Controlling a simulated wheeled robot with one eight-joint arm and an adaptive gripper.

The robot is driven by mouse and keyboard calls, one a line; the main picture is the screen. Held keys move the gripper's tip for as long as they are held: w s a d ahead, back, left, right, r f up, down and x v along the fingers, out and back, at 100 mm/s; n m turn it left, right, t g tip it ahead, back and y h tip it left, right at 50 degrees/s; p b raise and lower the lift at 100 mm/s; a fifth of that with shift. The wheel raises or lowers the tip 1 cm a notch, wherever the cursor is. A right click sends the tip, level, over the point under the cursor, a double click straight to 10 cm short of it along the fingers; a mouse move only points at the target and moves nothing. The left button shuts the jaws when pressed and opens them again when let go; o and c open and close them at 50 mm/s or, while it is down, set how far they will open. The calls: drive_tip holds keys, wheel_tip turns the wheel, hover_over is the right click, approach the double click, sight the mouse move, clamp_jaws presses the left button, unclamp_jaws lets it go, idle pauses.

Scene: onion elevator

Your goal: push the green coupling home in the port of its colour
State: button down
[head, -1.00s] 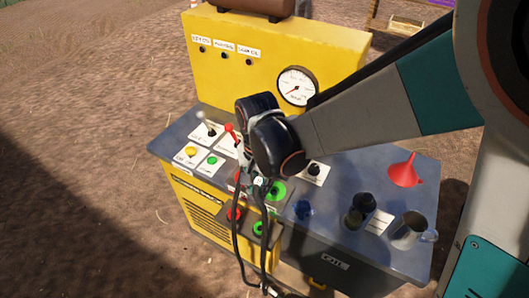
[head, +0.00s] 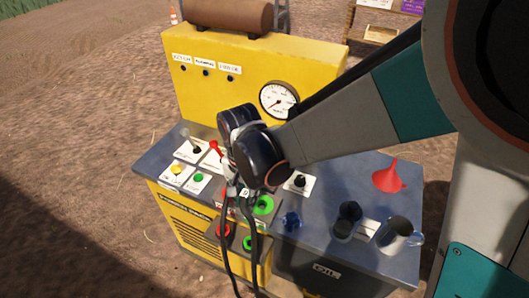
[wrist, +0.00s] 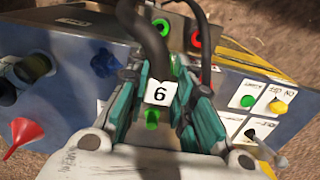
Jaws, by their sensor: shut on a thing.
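My gripper (wrist: 158,112) is shut, with teal fingers around the end of a black hose (wrist: 145,35). A white tag marked 6 (wrist: 160,93) and a small green piece (wrist: 152,118) show between the fingers. This looks like the green coupling, mostly hidden by the fingers and tag. In the head view my gripper (head: 238,185) is above the front of the grey deck, hoses hanging below it. A green-ringed port (head: 249,243) and a red-ringed port (head: 223,230) are on the machine's front; they also show in the wrist view (wrist: 160,26). The coupling appears apart from them.
A red lever (head: 215,148), buttons, a red funnel (head: 390,176) and a metal jug (head: 400,236) stand on the deck. A second hose hangs nearby.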

drive_tip(key=w+d+p, duration=0.3)
drive_tip(key=w+d, duration=0.1)
drive_tip(key=w, duration=0.5)
wheel_tip(320, 180, down, 6)
drive_tip(key=b, duration=0.4)
drive_tip(key=shift+s+a+f, duration=0.15)
drive_tip(key=shift+a+f, duration=0.05)
drive_tip(key=shift+f, duration=0.05)
drive_tip(key=shift+f+b, duration=1.5)
drive_tip(key=shift+b, duration=0.8)
idle(3.9)
